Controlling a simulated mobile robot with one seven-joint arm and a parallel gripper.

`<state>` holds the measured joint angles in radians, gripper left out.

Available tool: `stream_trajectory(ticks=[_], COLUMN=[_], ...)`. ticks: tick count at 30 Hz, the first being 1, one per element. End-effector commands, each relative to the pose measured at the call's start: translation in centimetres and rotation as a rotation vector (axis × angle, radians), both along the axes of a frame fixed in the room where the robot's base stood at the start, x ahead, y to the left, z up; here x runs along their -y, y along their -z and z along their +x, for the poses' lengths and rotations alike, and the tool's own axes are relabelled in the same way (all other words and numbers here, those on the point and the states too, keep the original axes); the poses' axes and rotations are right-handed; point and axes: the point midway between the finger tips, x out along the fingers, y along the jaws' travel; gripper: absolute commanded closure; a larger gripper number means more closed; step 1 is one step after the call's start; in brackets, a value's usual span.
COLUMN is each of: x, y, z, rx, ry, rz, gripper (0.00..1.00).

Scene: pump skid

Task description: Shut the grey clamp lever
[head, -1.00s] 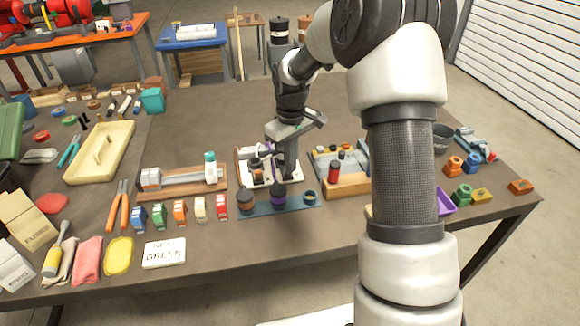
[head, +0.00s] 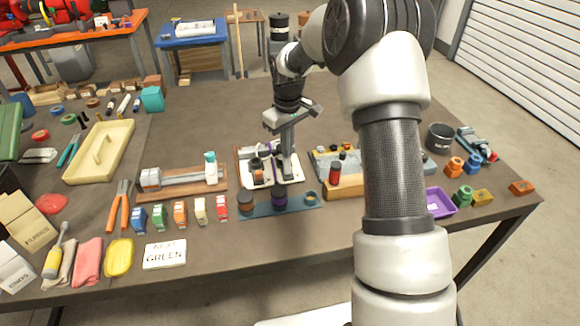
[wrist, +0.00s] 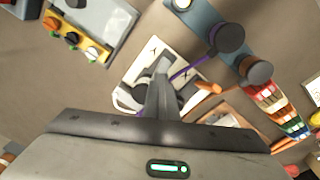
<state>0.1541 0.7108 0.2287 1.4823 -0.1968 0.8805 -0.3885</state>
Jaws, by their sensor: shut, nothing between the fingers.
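A white base plate (head: 290,187) with clamp parts on it sits mid-table, and it also shows in the wrist view (wrist: 152,50). My gripper (head: 287,178) is shut and empty. It points down over the right part of the plate, its fingers among or just above the clamp parts. In the wrist view the shut fingers (wrist: 161,88) cover the middle of the plate. A thin purple bar (wrist: 188,69) lies to their right and a pale loop (wrist: 122,98) to their left. I cannot pick out the grey lever clearly from the fingers, or tell whether they touch it.
A blue strip (head: 300,205) with dark knobs lies in front of the plate. A wooden-based fixture (head: 180,186) stands to the left. A grey and wooden block (head: 345,188) with a red-topped post is to the right. The table behind the plate is clear.

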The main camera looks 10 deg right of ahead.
Motion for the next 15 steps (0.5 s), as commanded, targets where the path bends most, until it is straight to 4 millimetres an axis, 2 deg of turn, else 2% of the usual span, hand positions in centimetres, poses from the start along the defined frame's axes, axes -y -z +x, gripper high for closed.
stream_trajectory(ticks=[1, 15], x=[0.2, 0.2], y=[3.6, -0.1], z=[-3.3, -3.7], rx=[-0.107, -0.105], ry=[0.002, 0.002], rz=[-0.002, -0.001], gripper=[1.0, 1.0])
